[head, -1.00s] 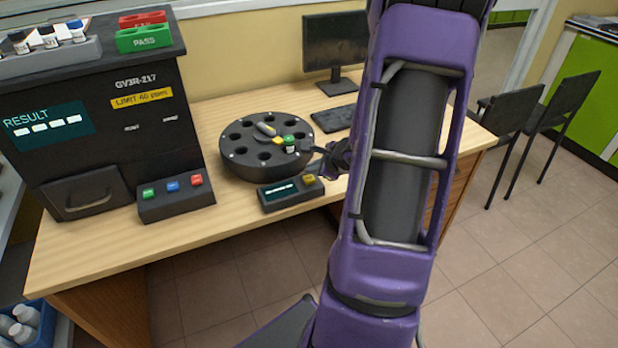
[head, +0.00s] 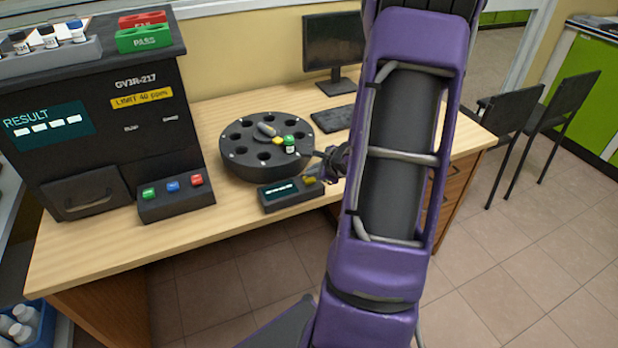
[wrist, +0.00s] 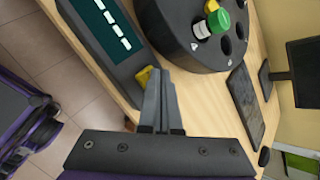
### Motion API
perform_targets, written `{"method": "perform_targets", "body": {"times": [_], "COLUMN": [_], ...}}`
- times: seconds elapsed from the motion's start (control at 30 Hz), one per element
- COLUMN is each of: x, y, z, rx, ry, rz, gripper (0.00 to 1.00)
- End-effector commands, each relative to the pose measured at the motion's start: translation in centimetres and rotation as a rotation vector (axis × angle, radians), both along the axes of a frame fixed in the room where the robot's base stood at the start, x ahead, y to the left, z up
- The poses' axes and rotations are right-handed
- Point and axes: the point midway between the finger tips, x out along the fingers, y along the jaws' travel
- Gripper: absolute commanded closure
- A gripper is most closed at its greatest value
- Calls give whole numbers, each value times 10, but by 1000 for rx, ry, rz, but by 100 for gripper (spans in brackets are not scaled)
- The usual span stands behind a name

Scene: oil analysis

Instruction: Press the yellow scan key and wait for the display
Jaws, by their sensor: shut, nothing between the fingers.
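The yellow scan key (head: 310,180) sits at the right end of a small black scanner box (head: 291,200) at the desk's front edge. The box's dark teal display (head: 279,189) shows a row of pale blocks or dashes. My gripper (head: 316,176) is shut and empty, its fingertips at the key. In the wrist view the shut fingertips (wrist: 157,72) lie right beside the yellow key (wrist: 144,76) and partly cover it. I cannot tell whether they touch or press it. The display in the wrist view (wrist: 108,24) shows several pale blocks.
A round black carousel (head: 262,165) with a green-capped vial (head: 289,144) stands just behind the box. A black analyser (head: 100,130) with a RESULT screen and a three-button panel (head: 175,197) is at left. A monitor (head: 334,45) and keyboard (head: 333,119) are behind.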

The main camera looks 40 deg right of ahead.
Motion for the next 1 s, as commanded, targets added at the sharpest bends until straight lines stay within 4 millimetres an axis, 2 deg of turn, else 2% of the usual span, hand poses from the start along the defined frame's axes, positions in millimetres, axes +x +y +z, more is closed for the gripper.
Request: {"method": "perform_targets", "body": {"times": [0.67, 1.0], "x": [0, 0], "y": [0, 0], "z": [-8, -7], "rx": [0, 0], "ry": [1, 1], "rz": [-1, -1], "gripper": [100, 100]}}
